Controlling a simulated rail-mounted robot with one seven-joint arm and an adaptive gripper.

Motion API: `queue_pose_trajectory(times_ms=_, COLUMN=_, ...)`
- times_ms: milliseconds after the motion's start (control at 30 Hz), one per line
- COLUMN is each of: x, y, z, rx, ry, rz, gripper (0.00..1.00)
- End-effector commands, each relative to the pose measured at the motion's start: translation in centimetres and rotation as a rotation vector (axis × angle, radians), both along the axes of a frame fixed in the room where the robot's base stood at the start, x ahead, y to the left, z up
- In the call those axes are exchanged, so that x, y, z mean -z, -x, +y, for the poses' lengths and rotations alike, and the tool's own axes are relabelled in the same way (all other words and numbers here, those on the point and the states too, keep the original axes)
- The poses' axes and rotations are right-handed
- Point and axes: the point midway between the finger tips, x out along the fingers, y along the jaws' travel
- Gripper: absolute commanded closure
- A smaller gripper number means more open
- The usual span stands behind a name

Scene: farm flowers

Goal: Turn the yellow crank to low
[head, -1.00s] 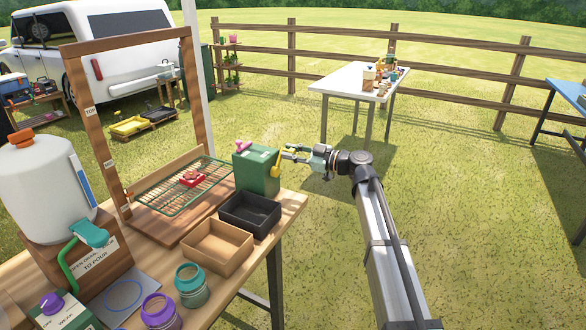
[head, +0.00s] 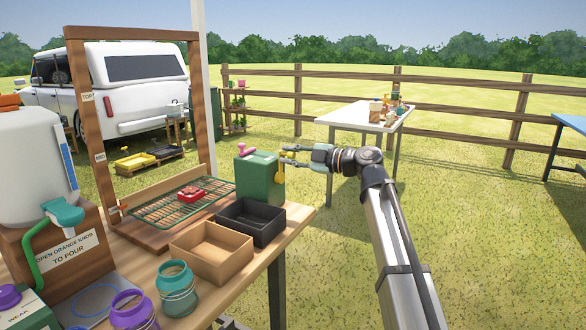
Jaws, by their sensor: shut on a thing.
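The yellow crank (head: 279,173) is on the right side of a green box (head: 258,182) at the far right end of the wooden table. My gripper (head: 289,155) reaches in from the right, its fingers level with the upper part of the box. It is shut on the crank's handle. The fingers partly hide the grip. A pink knob (head: 245,150) sits on top of the box. No low marking can be read at this size.
A black tray (head: 229,233) and a brown tray (head: 184,258) stand in front of the box. A green wire rack (head: 150,215) holding a red item lies to the left, under a tall wooden frame (head: 78,130). Open grass lies right of the table.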

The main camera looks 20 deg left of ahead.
Motion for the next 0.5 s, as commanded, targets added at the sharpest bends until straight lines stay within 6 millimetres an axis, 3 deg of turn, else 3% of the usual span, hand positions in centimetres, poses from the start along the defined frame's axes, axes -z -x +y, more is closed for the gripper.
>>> queue_pose_trajectory(times_ms=500, x=-0.02, y=0.50, z=0.11, rx=-0.001, ry=0.009, rz=-0.062, gripper=1.00)
